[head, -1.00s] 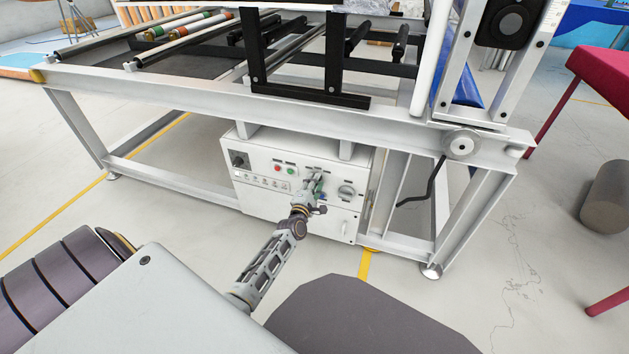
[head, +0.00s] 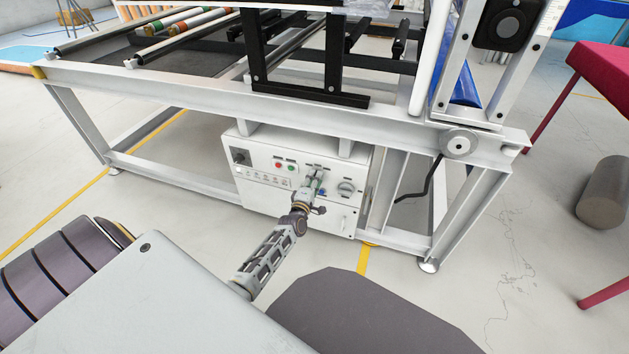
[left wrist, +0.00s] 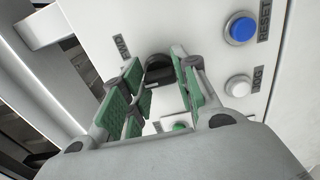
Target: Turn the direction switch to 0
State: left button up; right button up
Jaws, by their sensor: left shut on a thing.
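The white control box (head: 255,195) hangs under the metal frame, its front panel facing me. My left gripper (head: 315,184) reaches its upper middle and hides the switch there in the head view. In the left wrist view a black rotary knob (left wrist: 159,68) sits between the green-padded fingers of my left gripper (left wrist: 157,88), which is shut on it. The label beside the knob is too small to read surely, and its pointer setting is hidden. My right gripper is not in view.
A grey rotary switch (head: 347,188) is right of the gripper. Red (head: 278,167) and green buttons are to its left, with a black switch (head: 239,157) farther left. The wrist view shows a blue RESET button (left wrist: 241,28) and a white button (left wrist: 238,87). The frame's beam (head: 200,98) runs above.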

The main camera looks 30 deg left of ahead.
pick_arm(q)
jog(key=o, duration=1)
jog(key=shift+s, duration=0.15)
jog(key=shift+v, duration=5.9)
jog(key=shift+d, duration=0.15)
